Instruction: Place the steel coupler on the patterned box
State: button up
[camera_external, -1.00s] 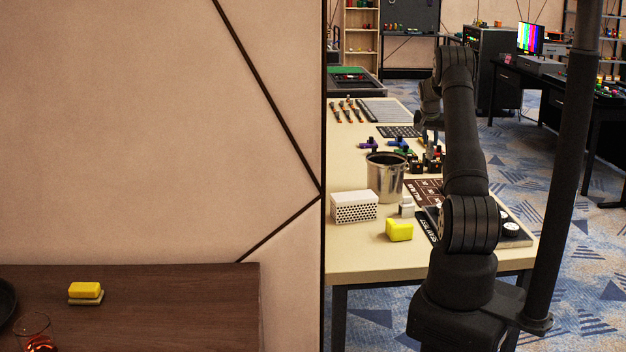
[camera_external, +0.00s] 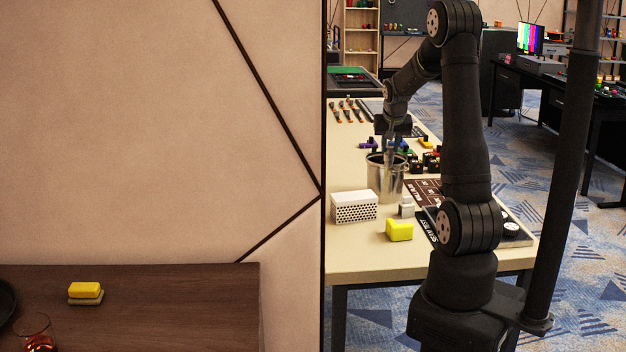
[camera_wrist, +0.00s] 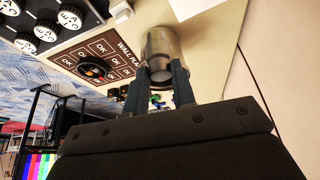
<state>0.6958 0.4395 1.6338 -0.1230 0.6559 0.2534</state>
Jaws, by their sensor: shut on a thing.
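The steel coupler (camera_wrist: 162,46) shows in the wrist view as a shiny metal cylinder between the two fingers of my gripper (camera_wrist: 160,76). My gripper is shut on it. In the external view my gripper (camera_external: 389,154) points down at the mouth of a steel pot, and the coupler cannot be made out clearly there. I cannot tell how high it is above the pot. The patterned box (camera_external: 355,208), white with dark dots, stands on the pale table left of the pot. It is to the left and nearer the camera than my gripper.
The steel pot (camera_external: 386,184) stands close behind the patterned box. A small grey metal piece (camera_external: 406,207) and a yellow block (camera_external: 399,231) lie to the box's right. A dark panel (camera_external: 427,191) lies right of the pot. Table space in front of the box is clear.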

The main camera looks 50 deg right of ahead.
jog(key=shift+w+a+f, duration=0.8)
jog(key=shift+w+f, duration=0.75)
jog(key=shift+f, duration=0.2)
jog(key=shift+w+a+f, duration=0.85)
jog(key=shift+w+f, duration=0.7)
jog(key=shift+f, duration=0.15)
jog(key=shift+w+a+f, duration=0.8)
jog(key=shift+w+f, duration=0.75)
jog(key=shift+f, duration=0.2)
jog(key=shift+f, duration=0.1)
jog(key=o, duration=1)
jog(key=shift+r, duration=0.3)
jog(key=v, duration=1.1)
jog(key=shift+a+r, duration=0.2)
jog(key=shift+r, duration=0.05)
jog(key=shift+s, duration=0.15)
